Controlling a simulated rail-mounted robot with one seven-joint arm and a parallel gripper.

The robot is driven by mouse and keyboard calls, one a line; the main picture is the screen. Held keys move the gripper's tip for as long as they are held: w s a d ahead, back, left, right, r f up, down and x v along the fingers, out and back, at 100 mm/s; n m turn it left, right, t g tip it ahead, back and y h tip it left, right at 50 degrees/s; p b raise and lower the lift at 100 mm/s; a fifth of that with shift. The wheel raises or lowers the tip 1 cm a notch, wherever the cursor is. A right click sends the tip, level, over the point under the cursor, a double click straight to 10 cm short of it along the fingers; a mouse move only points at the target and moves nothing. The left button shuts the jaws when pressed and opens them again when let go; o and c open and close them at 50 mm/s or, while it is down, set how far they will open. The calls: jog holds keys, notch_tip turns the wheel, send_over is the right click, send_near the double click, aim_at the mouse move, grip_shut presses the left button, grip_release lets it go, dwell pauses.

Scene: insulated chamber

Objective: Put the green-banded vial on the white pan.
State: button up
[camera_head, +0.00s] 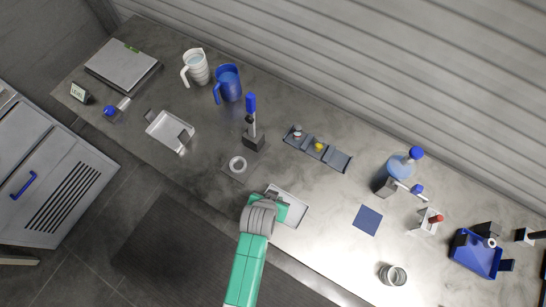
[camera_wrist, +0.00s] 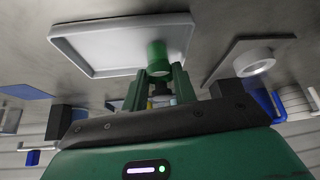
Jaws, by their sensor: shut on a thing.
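The white pan (camera_head: 289,206) is a shallow rimmed tray near the bench's front edge; it fills the upper left of the wrist view (camera_wrist: 95,50). My gripper (camera_wrist: 160,82) is shut on the green-banded vial (camera_wrist: 157,52), whose green end shows beyond the fingers. In the wrist view the vial overlaps the pan's edge nearest the gripper; I cannot tell whether it touches the pan. In the head view my wrist covers the pan's left end and hides the vial.
A grey ring on a plate (camera_head: 237,164) lies left of the pan. A dark rack (camera_head: 327,154) with a few small vials stands behind it, and a blue-capped stand (camera_head: 252,138) is nearby. A blue square (camera_head: 367,220) lies to the right, with clear bench between.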

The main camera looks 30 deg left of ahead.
jog(key=shift+f, duration=0.15)
jog(key=o, duration=1)
jog(key=shift+o, duration=0.2)
jog(key=a+p+v, duration=0.1)
jog(key=v, duration=1.1)
jog(key=shift+d+r, duration=0.25)
jog(key=shift+d, duration=0.2)
